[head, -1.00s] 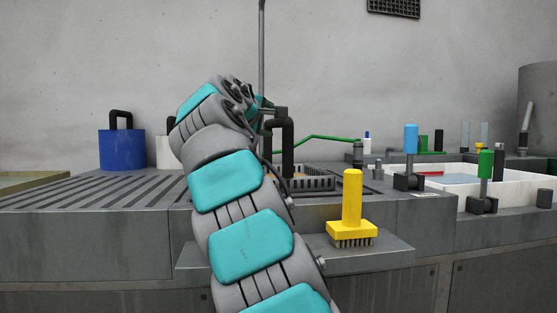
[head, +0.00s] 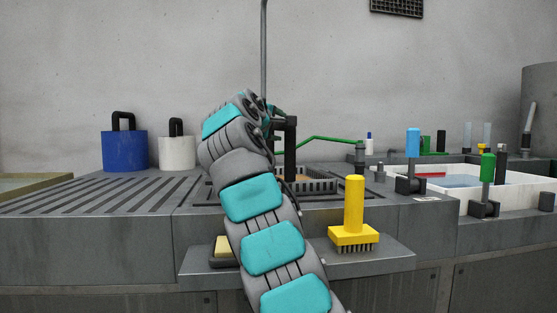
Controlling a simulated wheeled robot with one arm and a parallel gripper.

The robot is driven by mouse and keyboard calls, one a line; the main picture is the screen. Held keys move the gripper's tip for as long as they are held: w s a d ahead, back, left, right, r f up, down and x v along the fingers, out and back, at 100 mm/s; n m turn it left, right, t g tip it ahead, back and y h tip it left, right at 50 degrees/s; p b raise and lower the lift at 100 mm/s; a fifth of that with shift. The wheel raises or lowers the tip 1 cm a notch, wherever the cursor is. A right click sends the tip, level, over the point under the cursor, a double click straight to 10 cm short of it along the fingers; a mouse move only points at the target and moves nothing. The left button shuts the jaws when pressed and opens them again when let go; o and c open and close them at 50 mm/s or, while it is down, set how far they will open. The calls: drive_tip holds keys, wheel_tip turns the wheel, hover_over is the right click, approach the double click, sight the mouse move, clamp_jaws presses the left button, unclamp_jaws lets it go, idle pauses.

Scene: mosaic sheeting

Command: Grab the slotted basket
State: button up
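The slotted basket (head: 318,185) is a low grey box with upright slots in its wall, set in the counter right of my arm. My arm hides its left part. A thick black bar with a bent top (head: 290,150) rises at the basket; I cannot tell for sure whether it is its handle. My gripper (head: 278,117) is at the top of this bar, above the basket. My wrist mostly hides the fingers, so I cannot tell whether they are open, shut or touching the bar.
A yellow brush (head: 353,225) stands on the front ledge, right of my arm. A yellow sponge (head: 223,247) is left of it. Blue (head: 124,152) and white (head: 177,154) buckets stand at the back left. A white basin (head: 520,195) and upright levers are at right.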

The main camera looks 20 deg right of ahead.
drive_tip(key=shift+w+d, duration=0.2)
drive_tip(key=shift+w, duration=0.05)
clamp_jaws()
idle(0.4)
idle(0.9)
